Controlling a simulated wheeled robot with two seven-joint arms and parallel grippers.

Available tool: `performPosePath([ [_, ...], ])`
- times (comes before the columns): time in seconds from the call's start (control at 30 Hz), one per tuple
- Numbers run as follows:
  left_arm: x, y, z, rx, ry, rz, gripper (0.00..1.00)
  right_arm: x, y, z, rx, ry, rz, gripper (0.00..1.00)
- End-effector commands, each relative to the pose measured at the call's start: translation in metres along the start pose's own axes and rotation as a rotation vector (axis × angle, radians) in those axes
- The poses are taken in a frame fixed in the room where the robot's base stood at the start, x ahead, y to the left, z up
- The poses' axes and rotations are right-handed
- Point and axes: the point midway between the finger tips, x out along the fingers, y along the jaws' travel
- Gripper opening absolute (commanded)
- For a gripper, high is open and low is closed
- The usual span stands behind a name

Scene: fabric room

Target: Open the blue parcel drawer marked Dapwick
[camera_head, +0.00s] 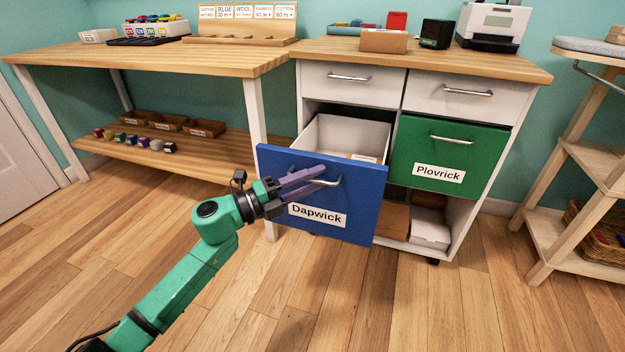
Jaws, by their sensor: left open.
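The blue drawer marked Dapwick (355,215) is pulled well out of the white cabinet, and its pale inside shows with a small labelled item (362,158) at the bottom. Its silver handle (326,183) is on the upper part of the blue front. My left gripper (324,176) is open, with its purple fingers at the left part of the handle. I cannot tell whether the fingers touch the handle. My right gripper is not in view.
The green drawer marked Plovrick (420,155) is shut, to the right. Two white drawers (350,78) above are shut. A wooden workbench (190,60) stands at left and a shelf rack (585,160) at right. The floor in front is clear.

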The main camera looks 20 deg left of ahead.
Motion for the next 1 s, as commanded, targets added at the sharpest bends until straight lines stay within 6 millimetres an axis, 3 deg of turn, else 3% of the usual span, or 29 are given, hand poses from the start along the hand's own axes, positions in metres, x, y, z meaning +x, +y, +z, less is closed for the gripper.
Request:
performPosePath([
  [0.17,-0.005,0.000,0.000,-0.001,0.000,0.001,0.42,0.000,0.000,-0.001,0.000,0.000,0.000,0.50],
  [0.27,-0.017,0.000,0.000,-0.001,0.000,0.003,0.42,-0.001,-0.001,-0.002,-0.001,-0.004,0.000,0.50],
  [0.7,-0.129,-0.001,0.000,-0.002,-0.002,0.003,0.42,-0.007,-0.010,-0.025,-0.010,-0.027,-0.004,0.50],
  [0.83,-0.144,-0.001,0.000,-0.001,0.000,0.001,0.42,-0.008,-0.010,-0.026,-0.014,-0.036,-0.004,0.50],
  [1.0,-0.146,0.000,0.000,0.001,0.000,0.000,0.42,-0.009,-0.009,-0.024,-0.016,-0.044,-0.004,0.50],
])
